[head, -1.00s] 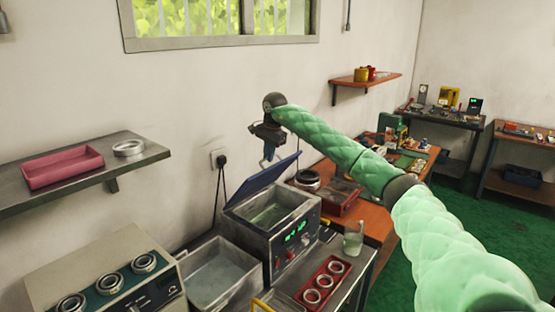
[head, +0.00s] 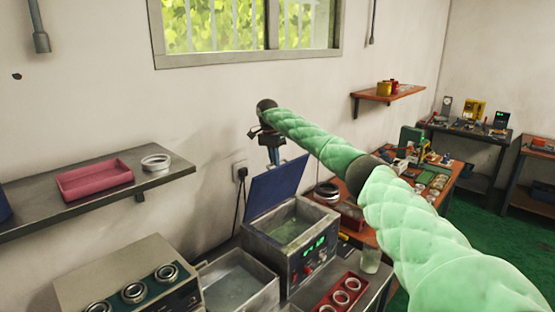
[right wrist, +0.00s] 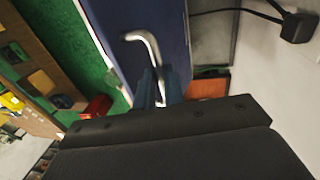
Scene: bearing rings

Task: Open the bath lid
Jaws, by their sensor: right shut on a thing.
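The bath (head: 295,258) is a grey metal box with a green-lit display and liquid inside. Its blue lid (head: 277,188) stands raised at a steep angle, hinged along one side, with the basin open. My right gripper (head: 273,157) is at the lid's upper edge. In the right wrist view the blue lid (right wrist: 120,14) has a bent silver handle (right wrist: 146,48), and the gripper's blue fingers (right wrist: 160,88) are shut on it. My left gripper is not in view.
An open grey tank (head: 232,284) stands left of the bath. A glass (head: 370,261) and a red tray of rings (head: 345,297) are at the right and front. A shelf with a pink tray (head: 95,180) is on the left wall.

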